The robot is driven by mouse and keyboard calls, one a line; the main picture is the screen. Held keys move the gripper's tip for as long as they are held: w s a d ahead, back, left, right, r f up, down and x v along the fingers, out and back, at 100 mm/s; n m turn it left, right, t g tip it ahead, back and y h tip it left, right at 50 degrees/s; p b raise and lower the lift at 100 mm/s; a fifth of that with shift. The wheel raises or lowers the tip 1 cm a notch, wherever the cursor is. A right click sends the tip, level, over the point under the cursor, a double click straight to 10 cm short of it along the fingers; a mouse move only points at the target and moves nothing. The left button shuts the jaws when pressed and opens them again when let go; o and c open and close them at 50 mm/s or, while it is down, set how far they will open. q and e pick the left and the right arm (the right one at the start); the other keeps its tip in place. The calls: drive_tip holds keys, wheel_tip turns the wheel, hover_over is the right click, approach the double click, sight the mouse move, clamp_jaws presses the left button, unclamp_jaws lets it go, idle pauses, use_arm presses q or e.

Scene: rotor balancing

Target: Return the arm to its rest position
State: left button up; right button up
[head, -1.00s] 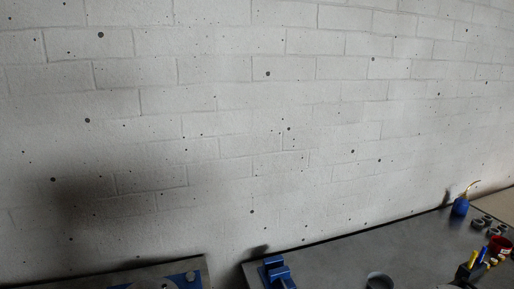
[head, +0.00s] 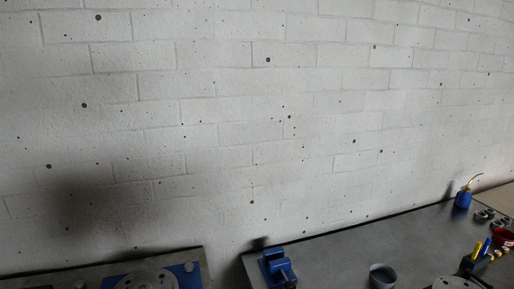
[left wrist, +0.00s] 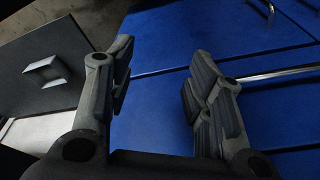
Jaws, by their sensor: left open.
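My left gripper (left wrist: 158,88) shows in the left wrist view. Its two dark grey fingers are spread apart with nothing between them. Behind them is a blue cabinet front (left wrist: 155,45) with metal bar handles (left wrist: 275,74). How far the fingers are from that front is hard to tell. Neither gripper shows in the head view, and the right one is out of sight.
In the head view a grey workbench (head: 330,262) runs along a white brick wall. On it stand a blue vise (head: 276,267), a grey cup (head: 382,276), a blue oil can (head: 463,198) and a dark pen holder (head: 473,265). A round metal disc (head: 147,280) lies on a blue piece at lower left.

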use_arm(q)
drive_tip(key=s+a+f+b, duration=0.1)
drive_tip(key=s+f+b, duration=0.1)
drive_tip(key=s+f, duration=0.7)
drive_tip(key=s+a+f+g+b, duration=0.1)
drive_tip(key=s+a+f+b, duration=0.1)
drive_tip(key=s+f, duration=0.7)
wheel_tip(320, 180, down, 6)
drive_tip(key=shift+f+b, duration=0.25)
drive_tip(key=shift+b, duration=0.25)
